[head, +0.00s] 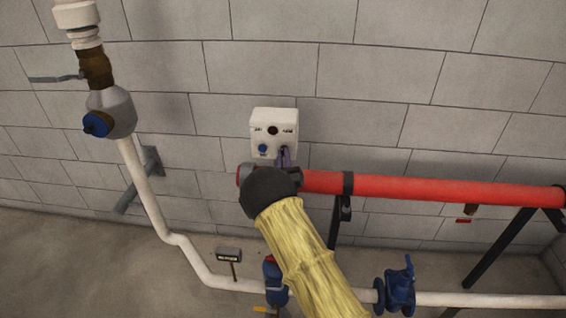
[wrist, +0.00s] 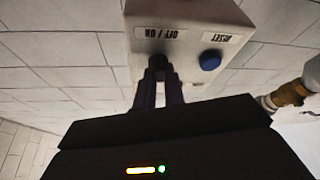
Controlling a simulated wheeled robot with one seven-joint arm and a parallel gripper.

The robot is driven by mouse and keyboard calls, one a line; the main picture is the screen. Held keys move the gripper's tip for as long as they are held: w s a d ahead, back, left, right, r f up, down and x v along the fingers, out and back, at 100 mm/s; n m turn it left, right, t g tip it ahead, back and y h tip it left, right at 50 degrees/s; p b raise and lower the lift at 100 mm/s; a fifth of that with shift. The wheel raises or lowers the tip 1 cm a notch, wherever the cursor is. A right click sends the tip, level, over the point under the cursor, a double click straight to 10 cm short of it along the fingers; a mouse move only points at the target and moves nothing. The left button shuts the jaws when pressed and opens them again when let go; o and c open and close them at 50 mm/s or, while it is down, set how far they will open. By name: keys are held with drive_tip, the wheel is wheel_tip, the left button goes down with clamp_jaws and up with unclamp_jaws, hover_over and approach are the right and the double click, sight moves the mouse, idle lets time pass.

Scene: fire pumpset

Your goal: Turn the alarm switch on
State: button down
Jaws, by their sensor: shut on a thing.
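The white alarm box (head: 275,116) is fixed to the block wall in the head view. It also fills the top of the wrist view (wrist: 187,14), where its labels appear upside down. The dark alarm switch (wrist: 157,62) sits at the OFF / ON label. My gripper (wrist: 158,78) is shut on this switch, with one finger on each side. In the head view my gripper (head: 284,154) reaches the box's lower right corner. The fingers hide much of the switch, and I cannot tell which way it is turned.
A blue RESET button (wrist: 211,60) is beside the switch. A dark round part (head: 273,130) is on the box's upper face. A thick red pipe (head: 430,188) runs below and right of the box. A white pipe with a blue-capped valve (head: 96,124) stands left.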

drive_tip(key=shift+w+d+r+n+g+y+b, duration=0.1)
drive_tip(key=shift+n+g+y+b, duration=0.45)
drive_tip(key=shift+n, duration=1.2)
drive_tip(key=shift+s+d+r+n+g+y+b, duration=0.2)
drive_tip(key=shift+n+y+b, duration=0.5)
drive_tip(key=shift+n, duration=1.1)
drive_tip(key=shift+w+a+f+n+g+y+b, duration=0.15)
drive_tip(key=shift+n+g+y+b, duration=0.4)
drive_tip(key=shift+n, duration=1.2)
drive_tip(key=shift+r, duration=0.1)
drive_tip(key=c, duration=1.5)
unclamp_jaws()
drive_tip(key=shift+w, duration=0.15)
drive_tip(key=shift+f, duration=0.2)
